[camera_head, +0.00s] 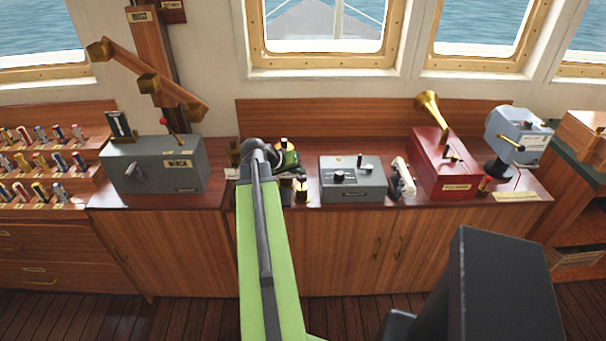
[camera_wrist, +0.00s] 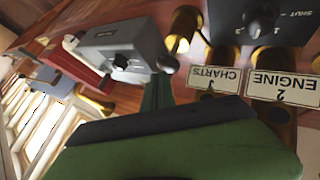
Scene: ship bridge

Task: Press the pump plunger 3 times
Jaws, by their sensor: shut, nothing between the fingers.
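No readable label marks the pump. A red box (camera_head: 447,180) with a brass horn (camera_head: 430,106) stands right of centre on the counter. A small handle (camera_head: 452,154) stands on its top, possibly the plunger. The red box also shows in the wrist view (camera_wrist: 84,58), blurred and tilted. My gripper (camera_head: 300,172) is low over the counter behind my arm, left of a grey control box (camera_head: 350,182). In the wrist view its dark green fingers (camera_wrist: 158,92) are together with nothing between them. The gripper is apart from the red box.
Brass posts (camera_head: 302,192) stand close to my gripper. In the wrist view two labels read CHARTS (camera_wrist: 215,79) and ENGINE (camera_wrist: 284,87). A white handset (camera_head: 403,178) stands between the grey and red boxes. A blue-grey device (camera_head: 517,138) is farther right; a winch box (camera_head: 155,165) is left.

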